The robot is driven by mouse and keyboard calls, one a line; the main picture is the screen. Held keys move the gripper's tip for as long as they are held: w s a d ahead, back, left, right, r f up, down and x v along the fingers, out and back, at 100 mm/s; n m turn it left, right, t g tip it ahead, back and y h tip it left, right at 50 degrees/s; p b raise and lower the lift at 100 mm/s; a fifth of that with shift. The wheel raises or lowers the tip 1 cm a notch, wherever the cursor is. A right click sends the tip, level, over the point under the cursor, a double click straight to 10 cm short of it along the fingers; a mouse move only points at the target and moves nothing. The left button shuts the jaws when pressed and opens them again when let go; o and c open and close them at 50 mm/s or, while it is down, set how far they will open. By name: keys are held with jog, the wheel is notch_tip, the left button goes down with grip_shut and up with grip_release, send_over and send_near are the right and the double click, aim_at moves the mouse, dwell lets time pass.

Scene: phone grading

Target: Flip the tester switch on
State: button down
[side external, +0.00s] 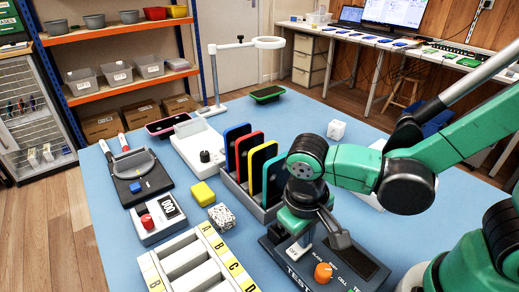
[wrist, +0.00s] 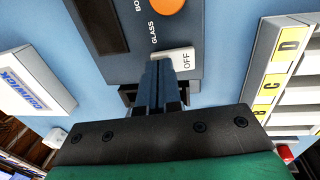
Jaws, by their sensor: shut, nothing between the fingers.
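The tester (side external: 345,270) is a dark box on the blue table at the front, with an orange knob (side external: 323,272) and a dark flat pad. The knob also shows at the top of the wrist view (wrist: 168,5). The tester's white switch (wrist: 184,61) is marked OFF, below the GLASS label in the wrist view. My gripper (wrist: 157,68) is shut and empty, its fingertips at the left edge of the switch and covering part of it. I cannot tell whether they touch it.
A rack of upright coloured phones (side external: 247,187) stands just behind the tester. A white sorting tray (side external: 180,262) lettered A to D is left of it. A yellow block (side external: 203,194) and a speckled cube (side external: 221,217) lie between.

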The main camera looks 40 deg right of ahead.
jog(key=shift+d+f+y, duration=0.1)
jog(key=shift+f+y, duration=0.1)
jog(key=shift+y, duration=0.1)
jog(key=shift+a+r, duration=0.2)
jog(key=shift+a, duration=0.65)
notch_tip(320, 180, up, 14)
jog(key=a, duration=0.2)
dwell(0.5)
